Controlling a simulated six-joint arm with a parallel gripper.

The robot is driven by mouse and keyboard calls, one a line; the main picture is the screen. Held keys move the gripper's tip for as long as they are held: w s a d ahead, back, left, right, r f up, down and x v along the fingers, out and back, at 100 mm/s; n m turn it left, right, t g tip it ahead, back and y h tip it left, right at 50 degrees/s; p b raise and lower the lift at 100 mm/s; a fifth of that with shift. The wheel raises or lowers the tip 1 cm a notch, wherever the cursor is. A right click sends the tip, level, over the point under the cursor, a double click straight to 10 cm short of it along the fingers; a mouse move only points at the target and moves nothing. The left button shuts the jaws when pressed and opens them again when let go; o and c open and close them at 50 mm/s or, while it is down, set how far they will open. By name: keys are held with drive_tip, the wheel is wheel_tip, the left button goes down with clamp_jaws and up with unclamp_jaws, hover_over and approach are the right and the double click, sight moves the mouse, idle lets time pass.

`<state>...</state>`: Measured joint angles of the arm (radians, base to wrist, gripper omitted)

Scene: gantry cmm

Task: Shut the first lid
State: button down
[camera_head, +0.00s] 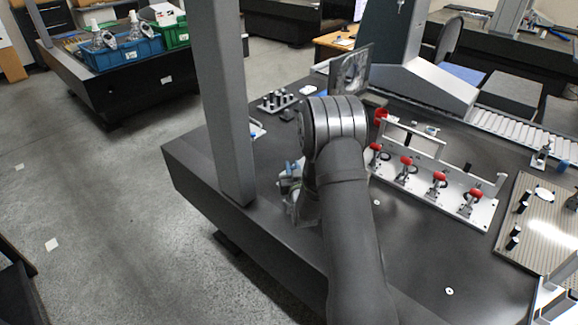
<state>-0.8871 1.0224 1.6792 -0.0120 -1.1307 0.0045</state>
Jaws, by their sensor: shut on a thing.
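A shiny, upright panel (350,72) with a dark frame stands behind the top of my arm; it looks like a raised lid, but I cannot tell for sure. The box or base under it is mostly hidden by my arm. My arm crosses the middle of the view, and its elbow hides what lies behind it. My gripper cannot be made out. Small blue and grey parts show just left of my arm, and I cannot tell what they belong to.
A light fixture plate (430,185) with several red-handled clamps lies right of my arm. A rack of dark pegs (277,101) stands left of the elbow. A grey column (225,110) rises at the table's left edge. The dark table's (440,255) front right is mostly clear.

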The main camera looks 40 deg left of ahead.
drive_tip(key=shift+d+f, duration=0.1)
drive_tip(key=shift+d, duration=1.45)
drive_tip(key=c, duration=1.4)
unclamp_jaws()
drive_tip(key=shift+d, duration=0.1)
drive_tip(key=shift+s, duration=0.1)
drive_tip(key=v, duration=1.7)
drive_tip(key=shift+d, duration=0.15)
drive_tip(key=x, duration=1.7)
drive_tip(key=shift+a, duration=0.3)
